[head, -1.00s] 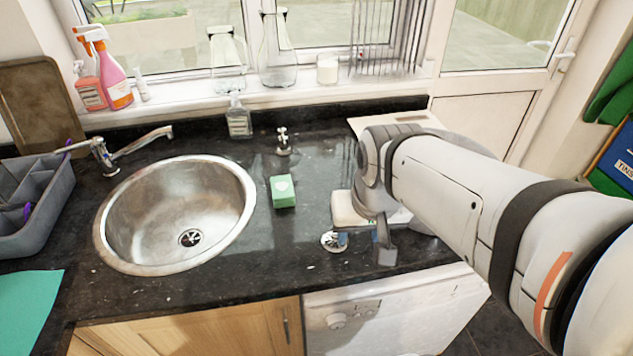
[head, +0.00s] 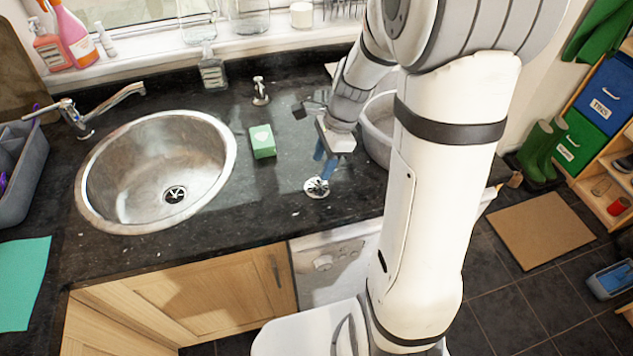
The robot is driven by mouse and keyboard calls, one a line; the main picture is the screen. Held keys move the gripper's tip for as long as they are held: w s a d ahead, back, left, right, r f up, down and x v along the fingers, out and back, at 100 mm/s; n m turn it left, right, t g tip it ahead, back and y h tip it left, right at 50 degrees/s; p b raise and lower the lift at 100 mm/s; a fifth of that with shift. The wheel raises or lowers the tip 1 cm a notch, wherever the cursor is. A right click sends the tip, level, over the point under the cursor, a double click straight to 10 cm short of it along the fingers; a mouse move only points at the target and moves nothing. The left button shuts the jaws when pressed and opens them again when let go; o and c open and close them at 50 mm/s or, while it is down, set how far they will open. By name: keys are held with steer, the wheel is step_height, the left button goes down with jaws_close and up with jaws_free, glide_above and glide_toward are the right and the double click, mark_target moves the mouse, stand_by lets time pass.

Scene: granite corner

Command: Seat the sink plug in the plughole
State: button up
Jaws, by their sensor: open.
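The sink plug (head: 316,188) is a small round metal disc on the black worktop, to the right of the sink. The plughole (head: 175,194) shows as a dark, slotted round drain in the floor of the steel sink (head: 215,165). Nothing covers it. My gripper (head: 322,166) points down with its blue fingertips just above the plug, overlapping its upper edge in the picture. It is open, and the plug is not held. I cannot tell whether the fingertips touch the plug.
A green sponge (head: 262,141) lies between the sink and my gripper. The tap (head: 110,103) reaches over the sink's back left. A soap dispenser (head: 211,70) and a small chrome fitting (head: 260,91) stand behind. A grey bowl (head: 378,135) is partly hidden behind my arm.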

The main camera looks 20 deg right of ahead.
mark_target(318, 180)
steer(key=x, duration=0.5)
steer(key=shift+s+d+f, duration=0.15)
steer(key=shift+c, duration=0.3)
jaws_close()
